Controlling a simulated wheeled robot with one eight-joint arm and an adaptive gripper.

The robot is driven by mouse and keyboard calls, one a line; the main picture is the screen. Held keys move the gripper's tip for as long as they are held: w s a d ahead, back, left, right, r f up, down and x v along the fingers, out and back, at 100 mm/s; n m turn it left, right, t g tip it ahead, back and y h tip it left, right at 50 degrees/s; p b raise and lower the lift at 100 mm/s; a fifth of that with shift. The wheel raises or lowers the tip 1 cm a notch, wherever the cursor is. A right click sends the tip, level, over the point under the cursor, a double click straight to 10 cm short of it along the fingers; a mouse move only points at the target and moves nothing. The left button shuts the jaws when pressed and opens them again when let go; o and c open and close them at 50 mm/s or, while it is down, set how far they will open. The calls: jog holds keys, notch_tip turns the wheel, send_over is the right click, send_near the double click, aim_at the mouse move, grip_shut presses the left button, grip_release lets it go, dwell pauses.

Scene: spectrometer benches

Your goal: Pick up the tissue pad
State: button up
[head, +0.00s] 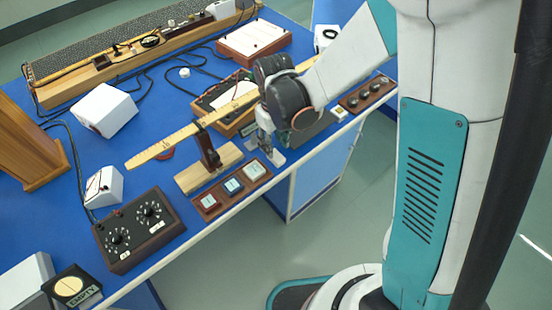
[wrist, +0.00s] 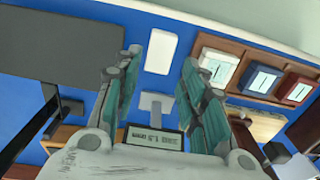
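A plain white rectangular pad (wrist: 160,51), apparently the tissue pad, lies on the blue bench top in the wrist view. In the head view a small white patch (head: 278,158) beneath my gripper looks like the same pad, partly hidden. My gripper (wrist: 161,60) points down with its two fingers apart, and the pad shows between the fingertips. Nothing is held. In the head view my gripper (head: 267,140) is just above the bench near its front edge; the exact height over the pad is hard to tell.
A wooden tray (head: 222,206) with three small framed plates stands close beside the pad. A wooden stand (head: 209,155) carries a long yellow ruler (head: 180,136) close to my gripper. A dark flat panel (wrist: 60,45) and a small digital display (wrist: 155,140) are nearby.

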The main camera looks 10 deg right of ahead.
aim_at(275, 155)
notch_tip(275, 155, down, 5)
jog(key=shift+b, duration=1.2)
jog(key=shift+r, duration=0.1)
jog(key=c, duration=0.6)
jog(key=shift+o, duration=0.2)
notch_tip(275, 155, up, 20)
jog(key=p, duration=0.7)
jog(key=shift+c, duration=0.8)
